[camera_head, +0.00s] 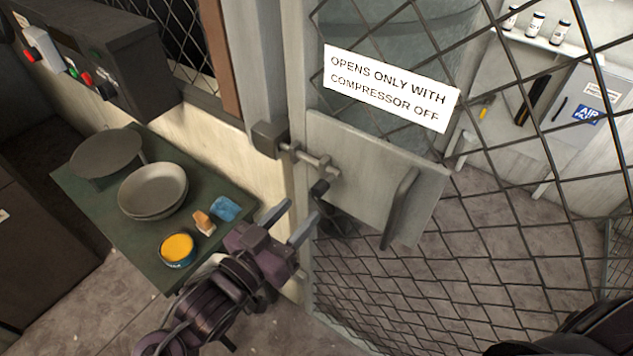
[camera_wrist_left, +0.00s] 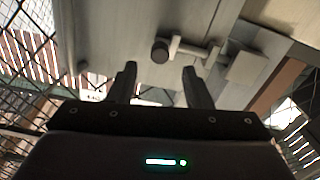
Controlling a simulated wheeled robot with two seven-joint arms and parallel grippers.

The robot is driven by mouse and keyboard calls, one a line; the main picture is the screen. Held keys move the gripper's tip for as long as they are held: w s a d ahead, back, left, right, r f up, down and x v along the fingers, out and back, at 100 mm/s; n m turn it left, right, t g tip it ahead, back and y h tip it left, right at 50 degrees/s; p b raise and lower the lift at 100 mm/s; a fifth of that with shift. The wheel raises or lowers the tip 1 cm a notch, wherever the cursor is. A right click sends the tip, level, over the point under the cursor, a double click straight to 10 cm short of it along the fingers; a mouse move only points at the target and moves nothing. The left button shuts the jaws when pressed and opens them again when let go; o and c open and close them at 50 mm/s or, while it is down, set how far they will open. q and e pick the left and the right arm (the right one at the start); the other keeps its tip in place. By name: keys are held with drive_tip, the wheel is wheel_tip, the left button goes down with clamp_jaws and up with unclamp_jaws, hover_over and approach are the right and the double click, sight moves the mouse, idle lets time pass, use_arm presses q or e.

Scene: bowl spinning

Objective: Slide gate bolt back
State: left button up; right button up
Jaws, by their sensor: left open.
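The gate bolt (camera_head: 316,160) is a grey metal bar with a dark knob (camera_head: 319,188) hanging from it, mounted on the pale plate (camera_head: 365,170) of the mesh gate. Its left end reaches the square block (camera_head: 270,138) on the post. My left gripper (camera_head: 296,218) is open and empty, below and slightly left of the knob. In the left wrist view the knob (camera_wrist_left: 160,50) shows ahead of and above the two open fingers (camera_wrist_left: 160,82), apart from them. A dark part at the lower right of the head view may be my right arm; no right fingers show.
A bent handle (camera_head: 400,208) sits right of the bolt on the gate plate. A sign (camera_head: 390,85) hangs above. A green table (camera_head: 90,215) at left holds bowls (camera_head: 153,190), a yellow-topped tin (camera_head: 177,250), a brush and a blue cloth. A control box (camera_head: 95,60) stands behind it.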

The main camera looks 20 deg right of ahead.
sight(316, 193)
use_arm(q)
drive_tip(key=p+x, duration=0.2)
drive_tip(key=x, duration=0.4)
drive_tip(key=shift+w+d+r, duration=0.15)
drive_tip(key=shift+w, duration=0.05)
drive_tip(key=shift+w+d, duration=0.15)
drive_tip(key=shift+d, duration=0.25)
drive_tip(key=shift+c, duration=0.2)
drive_tip(key=c, duration=0.5)
clamp_jaws()
